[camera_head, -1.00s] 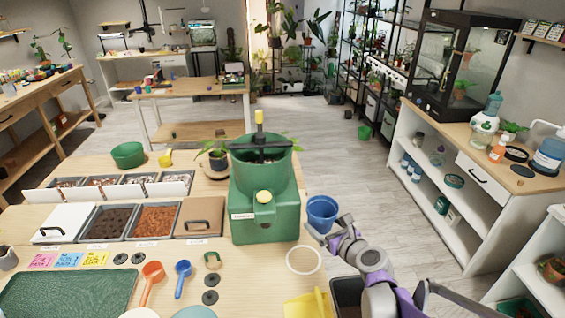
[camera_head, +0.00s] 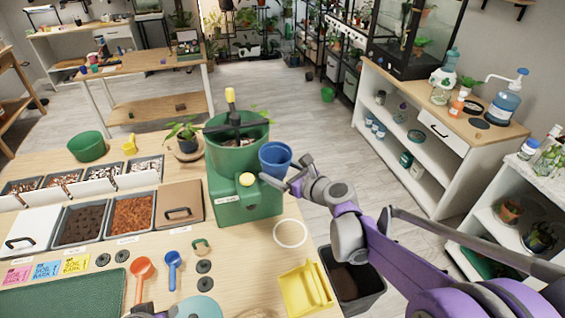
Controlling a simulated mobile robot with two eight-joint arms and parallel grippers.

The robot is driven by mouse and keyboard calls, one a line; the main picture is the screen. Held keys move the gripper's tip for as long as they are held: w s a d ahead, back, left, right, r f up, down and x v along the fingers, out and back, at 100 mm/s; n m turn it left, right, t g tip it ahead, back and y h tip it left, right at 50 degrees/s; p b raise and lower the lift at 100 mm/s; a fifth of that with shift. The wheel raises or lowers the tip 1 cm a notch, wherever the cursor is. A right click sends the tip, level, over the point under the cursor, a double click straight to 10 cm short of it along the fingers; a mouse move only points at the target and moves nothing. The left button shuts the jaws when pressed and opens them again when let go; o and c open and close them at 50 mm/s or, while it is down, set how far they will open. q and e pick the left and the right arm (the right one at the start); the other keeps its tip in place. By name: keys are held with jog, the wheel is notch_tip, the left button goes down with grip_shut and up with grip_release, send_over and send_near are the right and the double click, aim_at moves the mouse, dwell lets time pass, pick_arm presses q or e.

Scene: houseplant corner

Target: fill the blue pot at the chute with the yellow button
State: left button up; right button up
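The green chute machine (camera_head: 240,205) stands on the wooden table, with a yellow button (camera_head: 247,179) on its front and a dark crossbar with a yellow-topped post above its drum. The blue pot (camera_head: 275,157) is upright and raised at the machine's right side, overlapping the drum in the picture. My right gripper (camera_head: 289,177) comes from the right and is shut on the pot's right side; its fingertips are small and partly hidden. The pot's inside is dark and its contents cannot be made out. My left gripper cannot be made out in the picture.
A white ring (camera_head: 290,233) marks the table before the machine. A yellow dustpan (camera_head: 305,288) and dark bin (camera_head: 352,278) are at front right. Soil bins (camera_head: 132,216) stand left of the machine; orange (camera_head: 142,270) and blue (camera_head: 173,265) scoops lie in front.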

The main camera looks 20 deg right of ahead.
jog(key=s+a+f+n+g+y, duration=0.3)
jog(key=s+a+n+g+y, duration=0.3)
jog(key=s, duration=0.2)
jog(key=s+a+f+n+g, duration=0.1)
jog(key=s+a+f+g, duration=0.1)
jog(key=f, duration=0.4)
jog(key=s+a+f+n+g, duration=0.2)
jog(key=a+f, duration=0.2)
jog(key=f, duration=0.2)
jog(key=s+a+f+n+g+y, duration=0.1)
jog(key=s+a+f+n+g, duration=0.1)
jog(key=f, duration=0.4)
jog(key=shift+s+a+f, duration=0.15)
jog(key=shift+a+f, duration=0.1)
jog(key=shift+a, duration=0.5)
jog(key=shift+w+d, duration=1.4)
jog(key=shift+w, duration=0.65)
jog(key=shift+w+d, duration=1.35)
jog(key=shift+w, duration=0.65)
jog(key=shift+w+d, duration=1.4)
jog(key=shift+w, duration=0.65)
pick_arm(q)
jog(key=shift+s+f+b, duration=0.6)
jog(key=shift+f, duration=0.2)
